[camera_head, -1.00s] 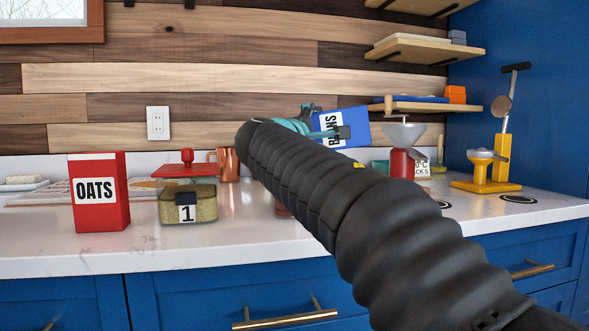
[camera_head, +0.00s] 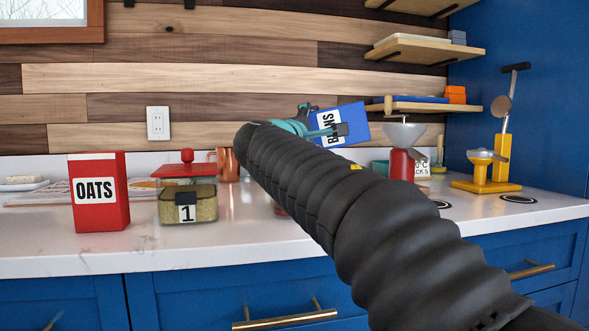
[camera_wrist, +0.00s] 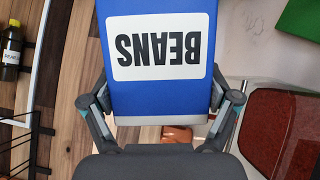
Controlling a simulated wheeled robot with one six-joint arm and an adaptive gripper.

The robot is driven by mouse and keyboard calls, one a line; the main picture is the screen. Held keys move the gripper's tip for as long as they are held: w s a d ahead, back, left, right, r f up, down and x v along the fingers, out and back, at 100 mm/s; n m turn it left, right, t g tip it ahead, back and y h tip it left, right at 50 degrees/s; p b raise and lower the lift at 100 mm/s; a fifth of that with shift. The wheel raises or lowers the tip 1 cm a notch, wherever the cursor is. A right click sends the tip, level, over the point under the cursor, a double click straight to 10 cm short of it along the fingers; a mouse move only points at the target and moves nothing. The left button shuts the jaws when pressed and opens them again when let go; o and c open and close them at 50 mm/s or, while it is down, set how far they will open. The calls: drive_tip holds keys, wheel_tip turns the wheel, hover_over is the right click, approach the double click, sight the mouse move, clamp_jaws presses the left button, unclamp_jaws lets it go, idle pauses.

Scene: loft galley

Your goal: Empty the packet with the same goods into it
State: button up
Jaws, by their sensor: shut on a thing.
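My gripper (camera_head: 328,130) is shut on a blue packet (camera_head: 352,118) labelled BEANS. It holds the packet tilted in the air above the counter, near the back wall. In the wrist view, the packet (camera_wrist: 160,94) is between both fingers and its lettering is upside down. A tan-filled container (camera_head: 206,205) marked 1 stands on the counter at the left. A red lid (camera_head: 184,171) with a knob shows just above it; I cannot tell whether it rests on it. A red OATS packet (camera_head: 99,212) stands upright left of the container. My arm hides the middle of the counter.
A copper mug (camera_head: 229,165) stands behind the container. A red-based funnel device (camera_head: 402,163) and a yellow device (camera_head: 484,183) stand to the right. A wooden shelf (camera_head: 425,107) is right of the held packet. Bare counter (camera_head: 150,248) lies along the front left.

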drive_tip(key=shift+a+r+n+t+b, duration=0.2)
drive_tip(key=shift+a+n+t, duration=0.3)
drive_tip(key=shift+n, duration=0.75)
drive_tip(key=shift+a+r+n+t+b, duration=0.15)
drive_tip(key=shift+a+n+t, duration=0.3)
drive_tip(key=shift+n, duration=0.8)
idle(2.7)
